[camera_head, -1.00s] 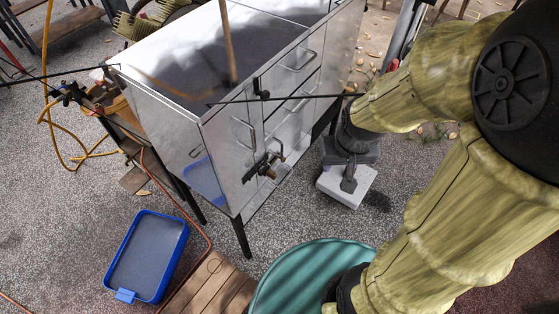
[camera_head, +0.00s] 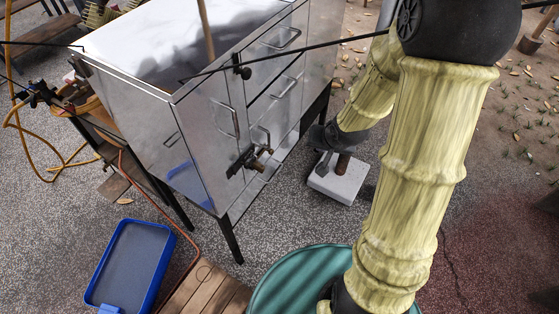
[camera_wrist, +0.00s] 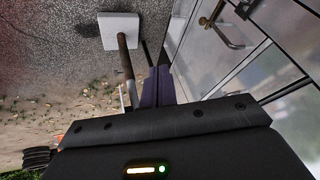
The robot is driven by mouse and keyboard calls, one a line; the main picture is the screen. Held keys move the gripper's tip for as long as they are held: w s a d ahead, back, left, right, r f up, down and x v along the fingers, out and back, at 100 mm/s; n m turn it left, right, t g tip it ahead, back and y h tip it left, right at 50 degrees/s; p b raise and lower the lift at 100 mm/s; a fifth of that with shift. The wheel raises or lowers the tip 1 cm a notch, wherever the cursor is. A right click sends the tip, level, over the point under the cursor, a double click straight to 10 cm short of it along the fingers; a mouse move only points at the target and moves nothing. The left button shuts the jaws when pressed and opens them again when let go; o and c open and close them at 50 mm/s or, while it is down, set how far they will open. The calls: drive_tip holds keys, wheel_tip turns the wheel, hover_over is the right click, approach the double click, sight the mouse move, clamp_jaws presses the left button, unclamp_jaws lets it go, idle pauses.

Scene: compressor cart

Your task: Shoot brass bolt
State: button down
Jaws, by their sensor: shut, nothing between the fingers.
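A brass bolt (camera_head: 262,153) with dark fittings sits on the front face of the metal cart (camera_head: 205,165), low beside the drawer handles. Brass hardware also shows at the top of the wrist view (camera_wrist: 213,14), near a bar handle. Whether the bolt is shot or drawn back cannot be told. My gripper (camera_head: 323,163) is to the right of the bolt, apart from it, in front of the white block. In the wrist view its dark fingers (camera_wrist: 158,86) are together and empty, pointing along the cart's front.
A white block (camera_head: 340,180) with a brown post stands on the ground close by my gripper. A teal round drum top (camera_head: 290,285) is at the bottom. A blue tray (camera_head: 130,262) lies at lower left. A thin dark rod crosses above the cart's front.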

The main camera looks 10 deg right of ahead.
drive_tip(key=w+a+f+m+t+y+b, duration=0.1)
drive_tip(key=w+f+m+t+y+b, duration=0.3)
drive_tip(key=f+b, duration=0.4)
drive_tip(key=w+a+f+m+t+y+b, duration=0.1)
drive_tip(key=w+f+m+t+y+b, duration=0.3)
drive_tip(key=f, duration=0.9)
drive_tip(key=w+m+b, duration=0.1)
drive_tip(key=m+b, duration=0.2)
drive_tip(key=b, duration=0.2)
drive_tip(key=shift+w, duration=0.4)
drive_tip(key=w+a+b, duration=0.2)
drive_tip(key=w+a, duration=0.3)
drive_tip(key=a, duration=0.3)
drive_tip(key=shift+r+b, duration=0.15)
drive_tip(key=shift+b, duration=0.25)
